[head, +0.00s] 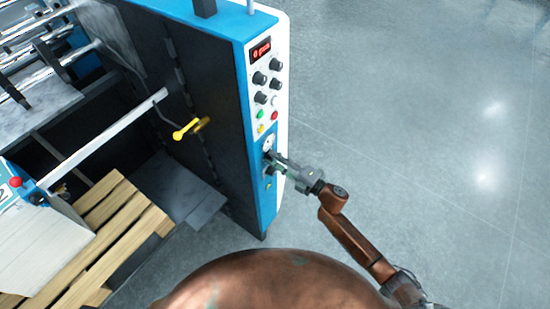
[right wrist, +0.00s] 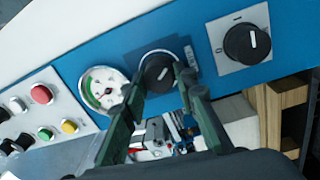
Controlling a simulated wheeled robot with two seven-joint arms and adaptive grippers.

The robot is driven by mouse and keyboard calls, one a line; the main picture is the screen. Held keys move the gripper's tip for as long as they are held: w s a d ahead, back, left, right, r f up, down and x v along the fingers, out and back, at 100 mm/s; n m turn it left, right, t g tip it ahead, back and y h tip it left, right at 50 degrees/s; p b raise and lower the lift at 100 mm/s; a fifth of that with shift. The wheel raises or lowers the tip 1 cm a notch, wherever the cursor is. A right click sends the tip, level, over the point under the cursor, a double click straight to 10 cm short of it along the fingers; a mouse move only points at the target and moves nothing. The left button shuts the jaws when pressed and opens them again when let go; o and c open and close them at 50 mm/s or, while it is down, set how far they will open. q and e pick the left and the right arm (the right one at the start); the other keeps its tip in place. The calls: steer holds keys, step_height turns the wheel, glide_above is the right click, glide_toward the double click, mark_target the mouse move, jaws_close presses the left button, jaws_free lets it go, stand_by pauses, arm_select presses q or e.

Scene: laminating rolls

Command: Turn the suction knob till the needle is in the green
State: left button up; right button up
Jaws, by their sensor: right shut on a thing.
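The suction knob (right wrist: 158,72) is a black round knob with a pale pointer line, on the blue panel in the right wrist view. My right gripper (right wrist: 162,76) is shut on it, one finger on each side. The gauge (right wrist: 103,88) sits just left of the knob, with a white face and a green arc; its needle is too small to read surely. In the head view the gauge (head: 269,143) shows at the panel's lower part, and my right gripper (head: 272,160) reaches it from the right, covering most of the knob. My left gripper is not in view.
A black rotary switch (right wrist: 247,43) on a grey plate is right of the knob in the wrist view. A red button (right wrist: 41,94) and other buttons lie left of the gauge. A wooden pallet (head: 110,230) stands at lower left. The floor (head: 430,130) right of the machine is clear.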

steer(key=shift+m+p, duration=0.3)
steer(key=shift+m, duration=0.3)
steer(key=o, duration=1.2)
steer(key=shift+c, duration=0.2)
steer(key=shift+d, duration=0.1)
steer(key=v, duration=1.1)
steer(key=shift+s+d, duration=0.25)
steer(key=shift+s, duration=0.05)
steer(key=shift+f, duration=0.1)
